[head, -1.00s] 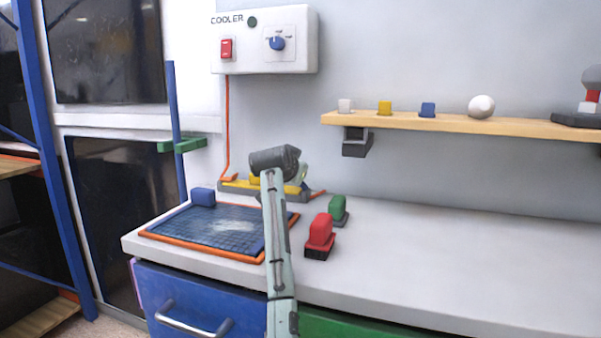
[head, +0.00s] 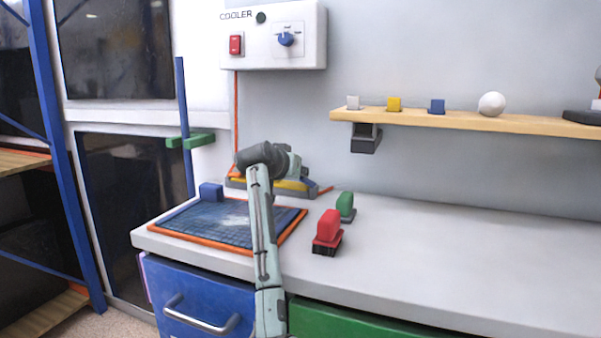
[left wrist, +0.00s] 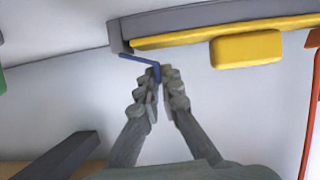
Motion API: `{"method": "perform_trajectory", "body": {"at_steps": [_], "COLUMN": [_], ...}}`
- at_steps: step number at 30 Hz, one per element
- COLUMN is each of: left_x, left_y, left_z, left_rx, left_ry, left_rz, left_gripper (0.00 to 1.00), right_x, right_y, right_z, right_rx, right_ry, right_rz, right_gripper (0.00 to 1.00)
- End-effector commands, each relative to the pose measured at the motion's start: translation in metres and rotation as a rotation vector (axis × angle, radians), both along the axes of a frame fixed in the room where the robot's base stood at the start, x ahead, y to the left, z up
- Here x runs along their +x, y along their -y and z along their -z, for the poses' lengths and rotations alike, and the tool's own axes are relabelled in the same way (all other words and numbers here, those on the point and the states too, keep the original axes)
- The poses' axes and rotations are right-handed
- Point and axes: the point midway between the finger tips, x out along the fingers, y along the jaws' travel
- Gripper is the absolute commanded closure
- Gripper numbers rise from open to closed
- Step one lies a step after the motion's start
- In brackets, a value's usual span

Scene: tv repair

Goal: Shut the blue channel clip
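The blue channel clip (left wrist: 136,58) shows in the left wrist view as a thin bent strip at the left end of the grey channel (left wrist: 190,20). It angles away from the channel, with its bent end at my fingertips. My left gripper (left wrist: 162,72) has its fingertips close together, touching or nearly touching that end; I cannot tell whether any of the clip is between them. In the head view my left arm covers the clip, and the left gripper (head: 298,165) is partly hidden in front of the grey and yellow channel (head: 290,186). My right gripper is not in view.
A yellow block (left wrist: 246,49) sits along the channel. An orange cable (head: 236,125) runs up to the cooler box (head: 275,38). The counter holds an orange-edged mat (head: 185,232), a red block (head: 328,226) and a green block (head: 345,204). The counter's right side is clear.

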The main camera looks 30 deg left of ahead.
Motion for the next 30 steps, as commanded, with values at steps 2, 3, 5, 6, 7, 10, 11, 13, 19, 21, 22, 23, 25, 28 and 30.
{"method": "perform_trajectory", "body": {"at_steps": [2, 3, 5, 6, 7, 10, 11, 13, 19, 21, 22, 23, 25, 28, 30], "left_x": [0.0, 0.0, 0.0, 0.0, 0.0, 0.0, 0.0, 0.0, -0.002, -0.007, -0.011, -0.015, -0.026, -0.046, -0.06], "left_y": [0.0, 0.0, 0.0, 0.0, 0.0, 0.0, 0.0, 0.0, 0.0, 0.001, 0.002, 0.003, 0.005, 0.01, 0.013], "left_z": [0.001, 0.001, 0.001, 0.001, 0.001, 0.001, 0.001, 0.001, -0.001, -0.003, -0.004, -0.006, -0.011, -0.02, -0.026], "left_rx": [0.0, 0.0, 0.0, 0.0, 0.0, 0.0, 0.0, 0.001, 0.002, 0.003, 0.003, 0.003, 0.003, 0.004, 0.004], "left_ry": [-0.003, -0.003, -0.003, -0.003, -0.003, -0.002, -0.002, -0.001, -0.001, 0.0, 0.0, 0.001, 0.001, 0.001, 0.002], "left_rz": [0.001, 0.001, 0.001, 0.001, 0.001, 0.0, 0.0, 0.0, 0.0, -0.001, -0.001, -0.001, -0.001, -0.001, -0.001], "left_gripper": [1.0, 1.0, 0.92, 0.87, 0.83, 0.74, 0.74, 0.74, 0.74, 0.74, 0.74, 0.74, 0.74, 0.74, 0.74], "right_x": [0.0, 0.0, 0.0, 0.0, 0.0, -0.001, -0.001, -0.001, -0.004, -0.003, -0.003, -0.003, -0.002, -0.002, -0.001], "right_y": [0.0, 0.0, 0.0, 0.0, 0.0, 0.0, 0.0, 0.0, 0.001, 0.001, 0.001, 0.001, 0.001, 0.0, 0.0], "right_z": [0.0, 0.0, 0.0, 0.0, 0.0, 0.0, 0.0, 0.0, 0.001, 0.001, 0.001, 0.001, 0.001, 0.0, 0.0], "right_rx": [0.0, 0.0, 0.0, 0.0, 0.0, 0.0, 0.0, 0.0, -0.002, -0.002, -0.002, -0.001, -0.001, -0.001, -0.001], "right_ry": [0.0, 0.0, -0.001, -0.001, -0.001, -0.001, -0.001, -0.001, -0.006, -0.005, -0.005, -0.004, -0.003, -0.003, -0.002], "right_rz": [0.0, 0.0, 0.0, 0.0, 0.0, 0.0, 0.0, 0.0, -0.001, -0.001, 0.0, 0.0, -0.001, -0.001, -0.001], "right_gripper": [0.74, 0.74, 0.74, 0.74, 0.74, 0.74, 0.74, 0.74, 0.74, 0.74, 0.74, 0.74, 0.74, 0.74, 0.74]}}
